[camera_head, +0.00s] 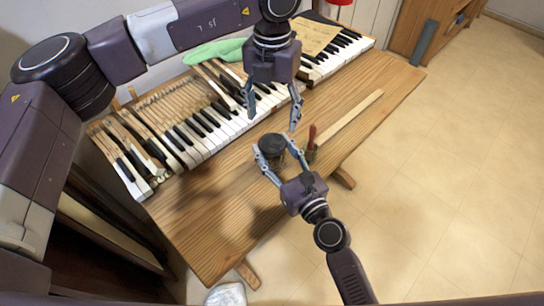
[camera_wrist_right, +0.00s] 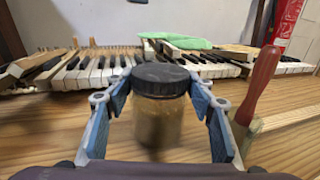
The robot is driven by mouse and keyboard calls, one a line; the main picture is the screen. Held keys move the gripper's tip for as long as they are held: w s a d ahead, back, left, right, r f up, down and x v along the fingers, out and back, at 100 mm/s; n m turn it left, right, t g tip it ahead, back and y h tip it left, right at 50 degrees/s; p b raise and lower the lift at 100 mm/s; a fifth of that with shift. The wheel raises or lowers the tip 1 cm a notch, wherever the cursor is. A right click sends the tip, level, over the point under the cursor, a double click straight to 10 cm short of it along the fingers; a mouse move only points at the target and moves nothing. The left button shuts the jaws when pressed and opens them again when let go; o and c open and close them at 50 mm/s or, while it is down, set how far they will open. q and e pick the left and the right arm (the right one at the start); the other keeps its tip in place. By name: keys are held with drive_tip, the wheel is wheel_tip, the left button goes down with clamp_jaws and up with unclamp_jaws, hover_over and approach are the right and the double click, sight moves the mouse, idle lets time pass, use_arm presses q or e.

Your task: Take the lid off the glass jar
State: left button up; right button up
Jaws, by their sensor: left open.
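The glass jar (camera_wrist_right: 158,122) has a black lid (camera_head: 271,143) on it and stands upright on the wooden table. In the right wrist view the jar is centred, with the black lid (camera_wrist_right: 160,79) on top and brownish contents below. My right gripper (camera_head: 272,154) has one finger on each side of the jar, near the lid's height; whether the fingers touch it is not clear. My left gripper (camera_head: 270,113) is open and empty, pointing down above the table's back part, just behind the jar.
A red-handled tool (camera_head: 312,135) stands close to the right of the jar; its handle (camera_wrist_right: 265,75) shows beside my right finger. A long wooden strip (camera_head: 345,120) lies on the table (camera_head: 200,235). Piano keys (camera_head: 205,145) line the back, with a green cloth (camera_head: 215,50) behind.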

sight(272, 142)
clamp_jaws()
use_arm(q)
drive_tip(key=m, duration=4)
drive_tip(key=shift+f, duration=4)
drive_tip(key=shift+c, duration=0.3)
